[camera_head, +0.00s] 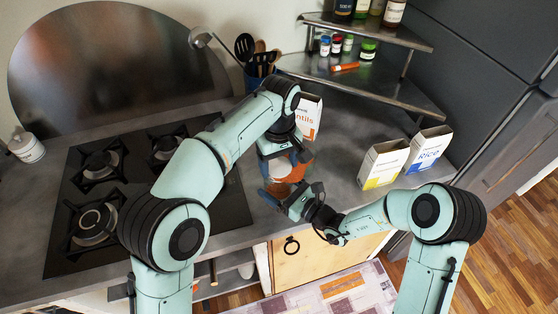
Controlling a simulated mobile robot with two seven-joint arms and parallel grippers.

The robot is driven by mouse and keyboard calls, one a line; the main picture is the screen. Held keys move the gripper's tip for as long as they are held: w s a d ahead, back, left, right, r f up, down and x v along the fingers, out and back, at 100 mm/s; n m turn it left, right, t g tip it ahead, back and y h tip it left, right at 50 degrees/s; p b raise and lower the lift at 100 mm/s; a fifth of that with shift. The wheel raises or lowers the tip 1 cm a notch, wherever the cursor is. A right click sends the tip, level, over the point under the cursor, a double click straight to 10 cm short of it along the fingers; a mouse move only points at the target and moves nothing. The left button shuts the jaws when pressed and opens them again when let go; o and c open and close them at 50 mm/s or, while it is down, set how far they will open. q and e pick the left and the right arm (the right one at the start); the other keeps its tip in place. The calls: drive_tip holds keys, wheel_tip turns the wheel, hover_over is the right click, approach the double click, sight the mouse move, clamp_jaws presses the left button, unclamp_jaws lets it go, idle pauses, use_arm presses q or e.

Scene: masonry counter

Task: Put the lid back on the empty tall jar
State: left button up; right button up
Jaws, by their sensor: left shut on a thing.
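My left gripper (283,154) reaches down from above at the middle of the counter. It is shut on a pale, rounded thing (281,169), which looks like a lid but is mostly hidden by the fingers. An orange-brown, partly clear shape (299,168), perhaps a jar, shows just beside and below that gripper. I cannot tell whether the pale thing touches it. My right gripper (284,195) is low in front of this shape, near the counter's front edge, with blue fingers. Its opening is unclear. No empty tall jar can be made out for certain.
A lentils box (309,117) stands behind the grippers. A yellow-labelled box (382,164) and a rice box (428,149) stand to the right. A gas hob (150,190) and a white canister (27,147) are at left. A utensil holder (258,78) and corner shelf (365,82) stand behind.

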use_arm(q)
drive_tip(key=m, duration=0.6)
drive_tip(key=shift+a, duration=0.15)
drive_tip(key=m, duration=0.6)
drive_tip(key=shift+m, duration=0.4)
drive_tip(key=m, duration=0.6)
drive_tip(key=shift+w+a+m, duration=0.1)
drive_tip(key=shift+m, duration=0.3)
drive_tip(key=m, duration=0.6)
drive_tip(key=shift+w+m, duration=0.1)
drive_tip(key=shift+m, duration=0.3)
drive_tip(key=m, duration=0.6)
drive_tip(key=shift+w+m, duration=0.1)
drive_tip(key=shift+m, duration=0.2)
drive_tip(key=m, duration=1.5)
drive_tip(key=shift+d, duration=0.2)
